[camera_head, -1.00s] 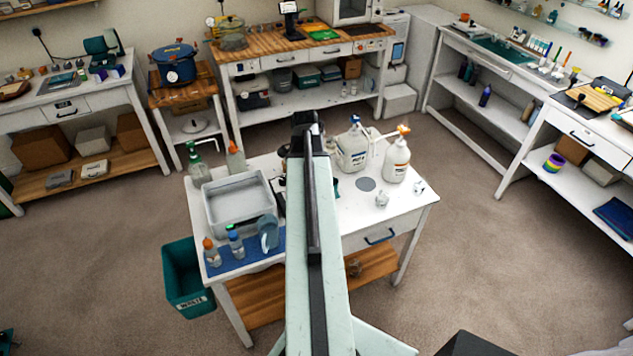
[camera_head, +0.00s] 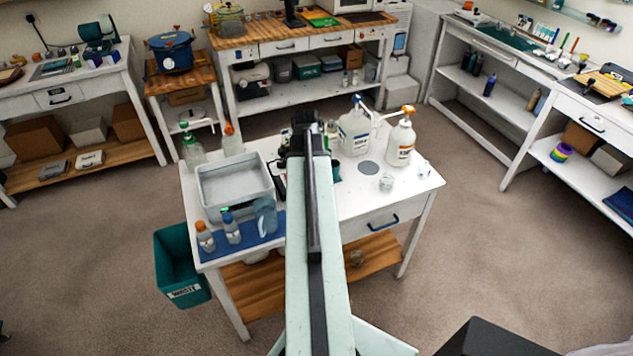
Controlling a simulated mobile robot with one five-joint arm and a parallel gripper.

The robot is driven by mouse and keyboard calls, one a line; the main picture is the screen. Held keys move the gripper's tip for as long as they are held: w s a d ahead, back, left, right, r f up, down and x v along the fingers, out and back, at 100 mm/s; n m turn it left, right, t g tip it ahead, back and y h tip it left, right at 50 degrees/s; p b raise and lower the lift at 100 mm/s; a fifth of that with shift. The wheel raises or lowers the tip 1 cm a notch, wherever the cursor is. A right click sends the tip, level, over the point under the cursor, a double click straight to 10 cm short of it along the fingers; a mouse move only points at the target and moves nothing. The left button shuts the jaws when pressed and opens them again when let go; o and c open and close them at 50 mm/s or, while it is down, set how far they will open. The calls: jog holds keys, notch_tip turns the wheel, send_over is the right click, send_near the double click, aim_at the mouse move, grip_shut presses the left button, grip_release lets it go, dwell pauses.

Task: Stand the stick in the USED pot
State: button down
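My arm reaches forward over the white table (camera_head: 352,205), and my gripper (camera_head: 304,124) is at its far end. The fingers are hidden or too small to tell whether they are open or shut. I cannot make out the stick. I cannot pick out a pot marked USED; a small dark teal thing (camera_head: 335,172) shows just right of my arm, partly hidden, and I cannot tell what it is. The table part under my arm is hidden.
A grey tray (camera_head: 203,195), bottles on a blue mat (camera_head: 268,241) and a teal waste bin (camera_head: 198,290) are left. White jug (camera_head: 354,135), orange-topped bottle (camera_head: 401,143) and small cup (camera_head: 386,182) are right. Carpet (camera_head: 470,240) is clear to the right.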

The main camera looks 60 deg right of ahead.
jog(key=shift+f+b, duration=0.3)
jog(key=shift+f, duration=0.3)
jog(key=c, duration=1.5)
grip_release()
jog(key=r+p, duration=0.8)
jog(key=shift+w+a, duration=0.3)
jog(key=shift+a, duration=0.1)
jog(key=shift+f, duration=0.1)
